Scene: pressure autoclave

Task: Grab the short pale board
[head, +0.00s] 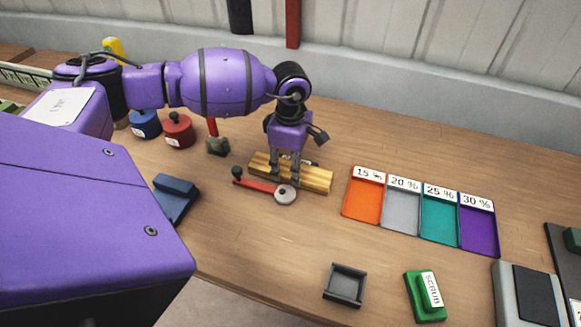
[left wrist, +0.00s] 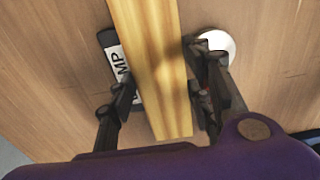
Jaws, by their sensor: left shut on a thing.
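A short pale yellow wooden board (head: 318,180) lies over the middle of the wooden bench in the head view. My left gripper (head: 285,179) reaches down on it with one finger on each side and is shut on it. In the left wrist view the board (left wrist: 158,55) runs lengthwise between the two fingers of the left gripper (left wrist: 162,92). I cannot tell whether the board still touches what is under it. My right gripper is not in view.
A red-handled tool with a grey round head (head: 285,194) lies just in front of the board. Orange (head: 362,212), grey, teal and purple trays stand to the right. A dark square tray (head: 345,286) and a green scrub block (head: 425,296) are nearer. Red (head: 178,131) and blue weights stand left.

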